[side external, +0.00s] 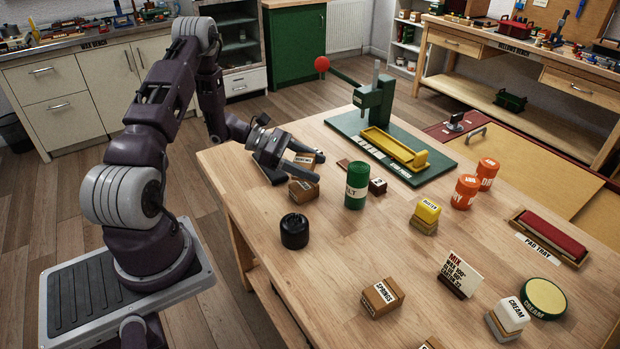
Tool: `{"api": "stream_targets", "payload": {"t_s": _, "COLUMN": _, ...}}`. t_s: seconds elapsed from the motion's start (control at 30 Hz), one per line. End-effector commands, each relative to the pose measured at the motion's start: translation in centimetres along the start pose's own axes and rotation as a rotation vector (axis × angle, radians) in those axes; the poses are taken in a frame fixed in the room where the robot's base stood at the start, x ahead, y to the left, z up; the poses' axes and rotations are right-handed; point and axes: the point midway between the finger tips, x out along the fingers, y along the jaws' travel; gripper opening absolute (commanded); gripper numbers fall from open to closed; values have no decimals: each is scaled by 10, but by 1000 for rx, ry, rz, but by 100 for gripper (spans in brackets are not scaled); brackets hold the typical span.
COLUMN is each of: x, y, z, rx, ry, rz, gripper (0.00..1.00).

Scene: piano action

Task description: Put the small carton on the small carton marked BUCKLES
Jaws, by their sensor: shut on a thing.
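My gripper (312,166) is at the table's far left edge, with its fingers pointing right. It is shut on a small brown carton (303,157) with a pale label, partly hidden by the fingers. Another small brown carton (303,193) with a pale label stands on the table just below the gripper. Its label is too small to read, so I cannot tell whether it is marked BUCKLES. I cannot tell whether the held carton touches it. A carton marked SPRINGS (382,298) stands at the front.
A green can (356,186) stands close right of the gripper, with a small dark brown block (377,187) beside it. A black round pot (294,231) stands in front. A green-based press (375,115) with a yellow tray (395,148) is behind.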

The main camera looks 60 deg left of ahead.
Motion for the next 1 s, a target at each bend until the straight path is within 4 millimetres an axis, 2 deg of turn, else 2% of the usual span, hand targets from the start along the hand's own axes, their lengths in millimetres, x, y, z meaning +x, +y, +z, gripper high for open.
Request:
{"api": "stream_targets", "payload": {"t_s": 0.1, "x": 10, "y": -1, "z": -24, "rx": -2, "ry": 0, "rz": -2, "gripper": 23}}
{"api": "stream_targets", "payload": {"t_s": 0.2, "x": 14, "y": -1, "z": -33, "rx": -2, "ry": 0, "rz": -1, "gripper": 23}}
{"api": "stream_targets", "payload": {"t_s": 0.53, "x": 15, "y": 0, "z": -36, "rx": 0, "ry": 0, "rz": -1, "gripper": 23}}
{"api": "stream_targets", "payload": {"t_s": 0.57, "x": 15, "y": 0, "z": -36, "rx": 0, "ry": 0, "rz": -1, "gripper": 65}}
{"api": "stream_targets", "payload": {"t_s": 0.67, "x": 15, "y": 0, "z": -36, "rx": 0, "ry": 1, "rz": -1, "gripper": 85}}
{"api": "stream_targets", "payload": {"t_s": 1.0, "x": 14, "y": 0, "z": -33, "rx": 0, "ry": 1, "rz": -1, "gripper": 85}}
